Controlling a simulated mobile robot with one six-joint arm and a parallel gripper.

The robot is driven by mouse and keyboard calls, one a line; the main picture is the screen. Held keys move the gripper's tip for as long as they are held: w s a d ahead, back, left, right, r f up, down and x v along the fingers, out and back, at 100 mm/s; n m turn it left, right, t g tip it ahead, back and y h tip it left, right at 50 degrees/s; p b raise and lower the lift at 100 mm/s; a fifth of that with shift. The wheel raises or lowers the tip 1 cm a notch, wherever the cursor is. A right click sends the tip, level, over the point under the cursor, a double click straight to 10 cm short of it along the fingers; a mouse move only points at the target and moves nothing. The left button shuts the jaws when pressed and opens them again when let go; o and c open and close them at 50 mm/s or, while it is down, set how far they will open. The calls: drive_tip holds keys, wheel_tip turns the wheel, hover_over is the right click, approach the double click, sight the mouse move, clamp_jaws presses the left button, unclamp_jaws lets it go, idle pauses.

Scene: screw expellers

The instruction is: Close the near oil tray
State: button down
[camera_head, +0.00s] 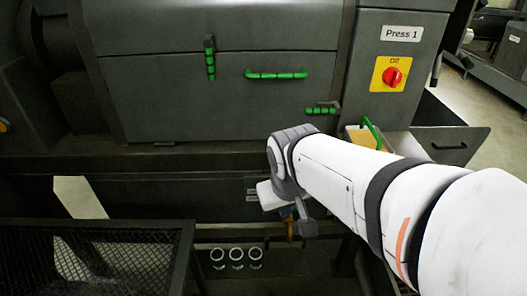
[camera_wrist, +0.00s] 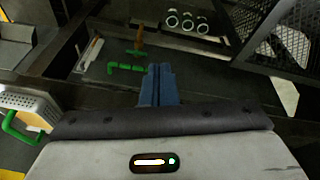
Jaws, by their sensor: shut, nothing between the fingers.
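A long dark metal trough-like body (camera_head: 160,203) runs under the press in the head view. It may be the near oil tray, but I cannot tell how far it stands out. In the wrist view a dark surface beyond my fingers carries a green angled handle (camera_wrist: 125,68). My gripper (camera_wrist: 161,72) shows there as two blue fingers, shut together and empty, with their tips beside that handle. I cannot tell whether they touch anything. In the head view my white arm and wrist hide most of the gripper; a small blue part shows below the wrist.
The press front has green handles (camera_head: 276,74) and a red switch (camera_head: 392,76). A dark mesh basket (camera_head: 95,262) stands at lower left. Several pale rings (camera_head: 237,258) sit below the press. A box with a green handle (camera_wrist: 22,125) is near my wrist.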

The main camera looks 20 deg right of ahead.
drive_tip(key=w+d+f+n+t+h+b, duration=0.2)
drive_tip(key=w+d+f+n+t, duration=0.1)
drive_tip(key=w+d, duration=0.45)
drive_tip(key=w+d+f+n+t+h+b, duration=0.1)
drive_tip(key=w+d+f+n+t+b, duration=0.15)
drive_tip(key=w+d, duration=0.5)
drive_tip(key=s+f+n+g+y+b, duration=0.1)
drive_tip(key=s+f+n+y+b, duration=0.25)
drive_tip(key=f+n+y, duration=0.75)
drive_tip(key=w+f+m+h+b, duration=0.3)
drive_tip(key=w+f, duration=0.6)
drive_tip(key=shift+a+f+h+b, duration=0.15)
drive_tip(key=shift+a+h+b, duration=0.2)
drive_tip(key=shift+h, duration=0.05)
